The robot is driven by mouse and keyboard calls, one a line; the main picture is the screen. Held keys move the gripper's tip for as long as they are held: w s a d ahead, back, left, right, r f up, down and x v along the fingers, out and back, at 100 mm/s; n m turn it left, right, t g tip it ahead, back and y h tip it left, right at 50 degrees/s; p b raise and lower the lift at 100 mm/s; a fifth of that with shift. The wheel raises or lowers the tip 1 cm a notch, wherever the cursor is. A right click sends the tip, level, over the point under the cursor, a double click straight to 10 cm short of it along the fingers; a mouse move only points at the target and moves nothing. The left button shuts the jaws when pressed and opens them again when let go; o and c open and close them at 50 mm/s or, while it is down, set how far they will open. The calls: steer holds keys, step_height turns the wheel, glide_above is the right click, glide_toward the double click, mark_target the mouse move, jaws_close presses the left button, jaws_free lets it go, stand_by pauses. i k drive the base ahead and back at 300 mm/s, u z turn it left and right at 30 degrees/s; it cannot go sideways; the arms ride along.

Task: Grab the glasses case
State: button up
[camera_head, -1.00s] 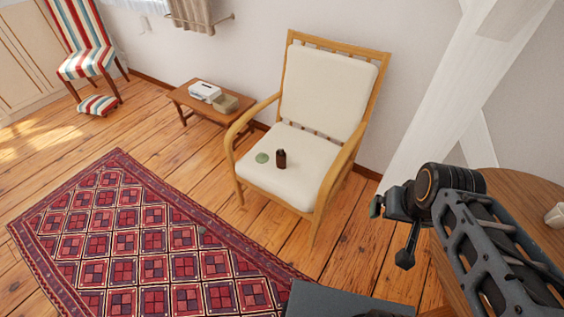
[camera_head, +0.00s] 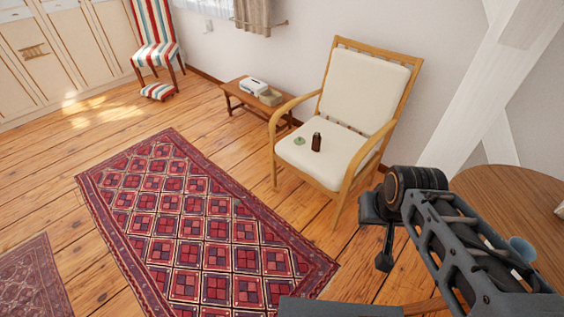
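I cannot make out for certain which thing is the glasses case. A small dark brown upright object (camera_head: 316,142) stands on the cream seat of the wooden armchair (camera_head: 338,157), beside a small flat green round thing (camera_head: 299,141). My gripper (camera_head: 384,262) is at the end of my dark arm at the lower right, in front of the armchair and well apart from the things on it. Its fingers are too small and edge-on to show whether they are open.
A low wooden bench (camera_head: 231,87) holds a white box (camera_head: 252,87) and a beige open box (camera_head: 271,97). A round wooden table (camera_head: 505,195) is at the right, near a white timber brace (camera_head: 480,90). A striped chair (camera_head: 153,38) stands far left. The patterned rug (camera_head: 205,225) is clear.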

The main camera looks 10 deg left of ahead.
mark_target(316, 143)
steer(key=u, duration=3.45)
steer(key=i, duration=0.2)
steer(key=z, duration=2.1)
steer(key=i, duration=1.4)
steer(key=z, duration=0.5)
steer(key=i, duration=0.8)
steer(key=z, duration=1.25)
steer(key=i, duration=0.5)
steer(key=z, duration=0.45)
